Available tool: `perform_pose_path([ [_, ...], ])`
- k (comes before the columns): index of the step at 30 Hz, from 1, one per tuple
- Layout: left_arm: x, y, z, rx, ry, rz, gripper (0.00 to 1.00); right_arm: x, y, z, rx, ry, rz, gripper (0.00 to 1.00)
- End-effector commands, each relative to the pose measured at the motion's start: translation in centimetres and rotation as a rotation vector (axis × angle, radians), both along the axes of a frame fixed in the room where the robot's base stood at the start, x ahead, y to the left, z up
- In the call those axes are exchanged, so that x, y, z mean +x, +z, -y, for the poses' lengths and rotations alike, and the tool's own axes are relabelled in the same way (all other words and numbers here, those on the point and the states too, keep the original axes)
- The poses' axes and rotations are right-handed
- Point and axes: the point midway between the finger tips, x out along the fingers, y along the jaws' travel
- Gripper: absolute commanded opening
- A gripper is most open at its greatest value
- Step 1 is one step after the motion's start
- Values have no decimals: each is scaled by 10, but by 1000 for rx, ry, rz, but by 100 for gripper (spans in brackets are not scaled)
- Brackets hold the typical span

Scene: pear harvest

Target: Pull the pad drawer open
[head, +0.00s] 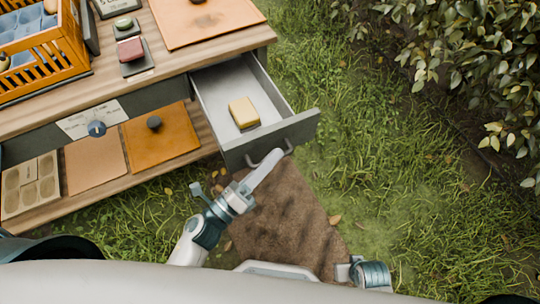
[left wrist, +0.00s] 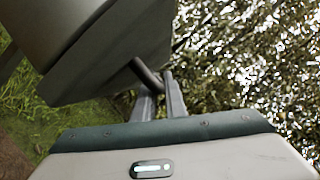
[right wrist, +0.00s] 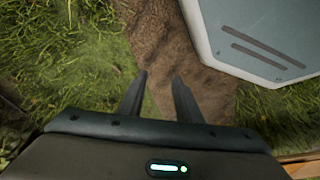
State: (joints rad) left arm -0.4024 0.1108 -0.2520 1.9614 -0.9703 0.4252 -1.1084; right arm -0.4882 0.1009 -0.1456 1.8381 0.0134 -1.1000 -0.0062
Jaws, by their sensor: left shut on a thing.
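The pad drawer (head: 305,124) stands pulled out from the right end of the wooden bench. A yellow pad (head: 243,112) lies on its pale floor. The curved handle (head: 288,147) is on the grey drawer front. My left gripper (head: 275,158) is at this handle. In the left wrist view my left fingers (left wrist: 161,92) are closed on the dark handle bar (left wrist: 146,73), beside the grey drawer front (left wrist: 110,60). My right gripper (right wrist: 158,88) is open and empty above a brown dirt patch; its fingers are not clear in the head view.
The bench top (head: 110,85) holds an orange crate (head: 72,45), a red block (head: 130,50) and a tan board (head: 205,22). A lower shelf (head: 130,178) carries boards. Leafy bushes (head: 470,60) stand at the right. Grass beside the drawer is clear.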

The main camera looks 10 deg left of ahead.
Motion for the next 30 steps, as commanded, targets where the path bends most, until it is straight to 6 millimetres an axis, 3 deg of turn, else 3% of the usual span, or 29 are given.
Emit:
perform_pose_path([
  [1, 0, -1, -1, 1, 1, -2, 0, 0, 0, 0, 0, 0, 0, 31],
  [2, 0, -1, -1, 1, 1, -2, 16, 0, 0, 0, 0, 0, 0, 31],
  [3, 0, -1, -1, 1, 1, -2, 19, 0, 0, 0, 0, 0, 0, 31],
  [23, -6, -3, -5, -1, 1, -3, 19, -2, -1, 1, -2, -1, -7, 31],
  [30, -31, -11, -23, 1, 1, -4, 19, 0, 23, 0, -1, -4, 4, 31],
])
